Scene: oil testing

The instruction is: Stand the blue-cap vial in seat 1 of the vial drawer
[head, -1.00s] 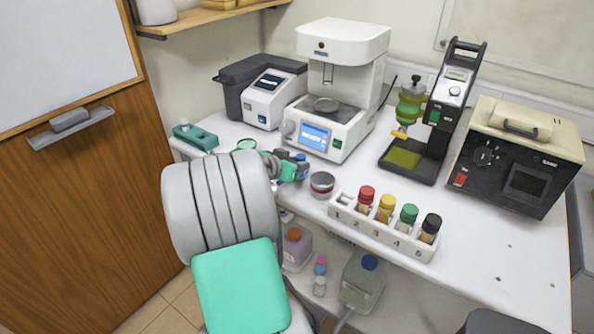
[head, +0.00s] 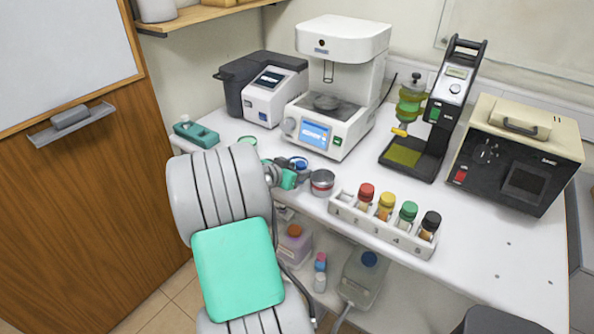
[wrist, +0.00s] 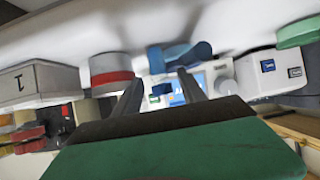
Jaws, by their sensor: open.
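The blue-cap vial shows as a blue shape (head: 299,163) on the table by my gripper in the head view; its body is mostly hidden. In the wrist view, a blue shape (wrist: 182,56) lies just beyond my fingertips. My gripper (wrist: 160,82) is open, with nothing clearly between its fingers. It also shows, small and partly hidden by my arm, in the head view (head: 296,175). The vial drawer (head: 385,234) is a white numbered rack to the right. Its leftmost seat, seat 1, looks empty. Its end marked 1 shows in the wrist view (wrist: 38,84).
Red (head: 366,193), yellow (head: 386,204), green (head: 407,213) and black-capped (head: 430,223) vials stand in the rack. A round tin with a red band (head: 322,183) stands between my gripper and the rack. A white analyser (head: 325,125) is behind. The table's right front is clear.

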